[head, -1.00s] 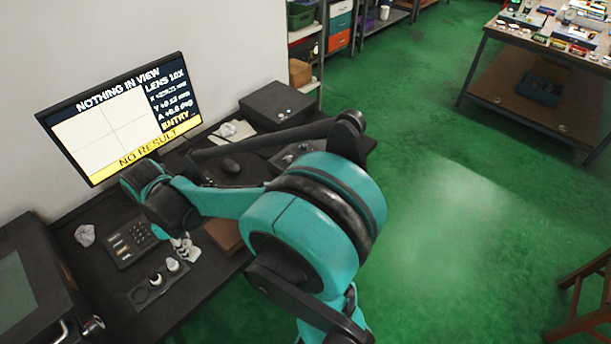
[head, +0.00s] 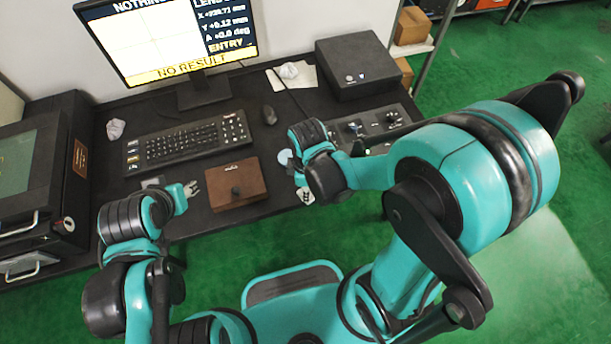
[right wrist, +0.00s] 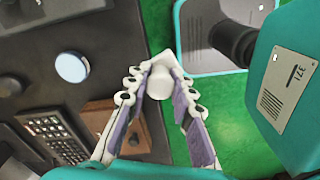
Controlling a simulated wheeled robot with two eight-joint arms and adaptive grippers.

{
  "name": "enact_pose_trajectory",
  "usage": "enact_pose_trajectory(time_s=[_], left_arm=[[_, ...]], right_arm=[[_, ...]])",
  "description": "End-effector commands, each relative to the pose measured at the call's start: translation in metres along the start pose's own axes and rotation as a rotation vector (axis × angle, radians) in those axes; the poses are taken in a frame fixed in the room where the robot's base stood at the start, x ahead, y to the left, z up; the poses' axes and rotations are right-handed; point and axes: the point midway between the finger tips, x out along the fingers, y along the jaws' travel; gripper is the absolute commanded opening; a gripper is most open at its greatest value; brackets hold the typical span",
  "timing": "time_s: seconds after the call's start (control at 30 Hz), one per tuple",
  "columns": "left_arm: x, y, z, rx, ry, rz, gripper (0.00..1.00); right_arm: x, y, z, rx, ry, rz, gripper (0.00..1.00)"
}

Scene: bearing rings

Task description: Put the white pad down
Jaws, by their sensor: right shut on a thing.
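My right gripper (right wrist: 160,100) is shut on a small white piece with a rounded end, which I take to be the white pad (right wrist: 160,82). In the right wrist view the pad sits between the fingertips, over the green floor just off the desk edge. In the head view the right gripper (head: 304,193) is by the desk's front edge, right of the brown box; the pad is too small to make out there. My left gripper (head: 188,190) is near the desk's front edge, left of the brown box; its jaw opening is unclear.
A light blue disc (right wrist: 72,67) lies on the desk beside the right gripper. The brown box (head: 238,184), keyboard (head: 187,143), mouse (head: 269,115), knob panel (head: 372,128) and black box (head: 357,64) occupy the desk. The monitor (head: 170,40) reads "NO RESULT".

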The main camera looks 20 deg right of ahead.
Motion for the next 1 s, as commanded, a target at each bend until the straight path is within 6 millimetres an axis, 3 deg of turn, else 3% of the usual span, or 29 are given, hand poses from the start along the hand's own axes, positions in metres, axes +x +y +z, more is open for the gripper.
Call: enact_pose_trajectory(time_s=[0.3, 0.43, 0.67, 0.9, 1.0], left_arm=[[0.026, 0.000, 0.019, 0.000, 0.000, 0.000, 0.40], [0.031, 0.000, 0.023, 0.000, 0.000, 0.000, 0.40], [0.035, 0.000, 0.025, 0.000, 0.000, 0.000, 0.40], [0.051, 0.000, 0.036, 0.000, 0.000, 0.000, 0.40], [0.050, 0.000, 0.036, 0.000, 0.000, 0.000, 0.40]], right_arm=[[0.048, 0.073, -0.013, 0.003, 0.000, 0.000, 0.00], [0.060, 0.095, -0.017, 0.004, 0.000, 0.000, 0.00], [0.070, 0.106, -0.019, 0.001, 0.000, 0.000, 0.00], [0.105, 0.106, -0.019, 0.002, 0.000, 0.000, 0.00], [0.106, 0.106, -0.019, 0.002, 0.000, 0.000, 0.00]])
